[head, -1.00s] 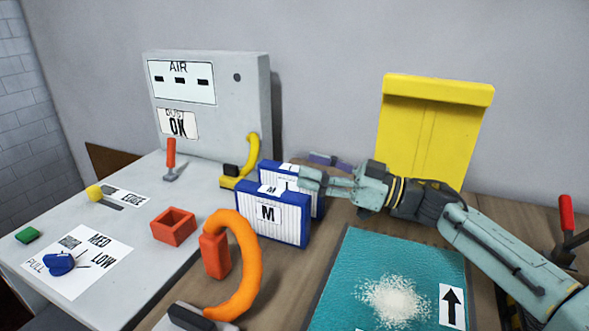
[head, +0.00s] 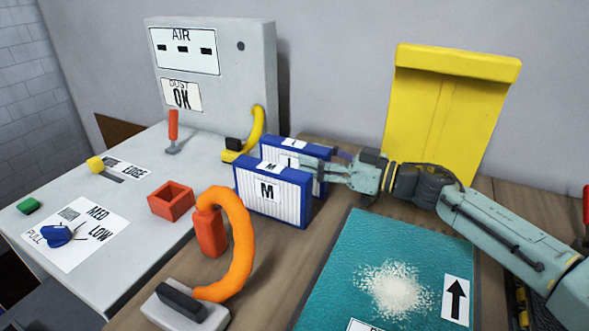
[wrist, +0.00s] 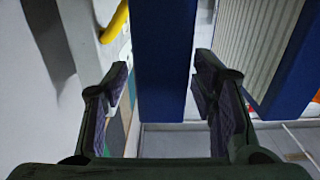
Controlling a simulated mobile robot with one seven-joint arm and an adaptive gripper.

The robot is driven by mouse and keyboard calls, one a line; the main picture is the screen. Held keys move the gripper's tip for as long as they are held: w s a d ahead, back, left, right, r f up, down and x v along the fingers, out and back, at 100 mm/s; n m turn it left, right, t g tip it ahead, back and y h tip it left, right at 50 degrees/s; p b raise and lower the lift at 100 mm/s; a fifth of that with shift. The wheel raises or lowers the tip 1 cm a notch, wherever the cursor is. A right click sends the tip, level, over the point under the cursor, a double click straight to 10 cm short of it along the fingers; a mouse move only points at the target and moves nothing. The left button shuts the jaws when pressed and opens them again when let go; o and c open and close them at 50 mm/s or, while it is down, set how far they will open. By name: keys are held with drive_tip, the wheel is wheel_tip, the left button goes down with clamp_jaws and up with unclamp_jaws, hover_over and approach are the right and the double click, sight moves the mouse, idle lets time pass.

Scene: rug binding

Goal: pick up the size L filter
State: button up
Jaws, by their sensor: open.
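The size L filter (head: 292,143) is a blue-framed block standing upright on the table, just behind the size M filter (head: 270,197). My gripper (head: 308,165) reaches in from the right with its jaws open, at the right part of the L filter. In the wrist view the open fingers (wrist: 165,95) flank a blue frame (wrist: 163,50), which appears to be the L filter; gaps show on both sides. A pleated filter face (wrist: 250,35), seemingly the M filter, is to the right. My fingers hide part of the L filter's front.
A yellow hose (head: 257,130) and grey AIR cabinet (head: 222,85) stand behind to the left. An orange hose (head: 240,240) rises in front. A teal mat (head: 350,250) with white powder lies right of the filters. A yellow panel (head: 450,110) stands behind my arm.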

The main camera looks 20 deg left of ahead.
sight(274, 148)
drive_tip(key=a, duration=0.3)
drive_tip(key=shift+w+a+b, duration=0.3)
drive_tip(key=shift+a+b, duration=0.05)
drive_tip(key=shift+b, duration=0.05)
drive_tip(key=shift+c, duration=0.4)
clamp_jaws()
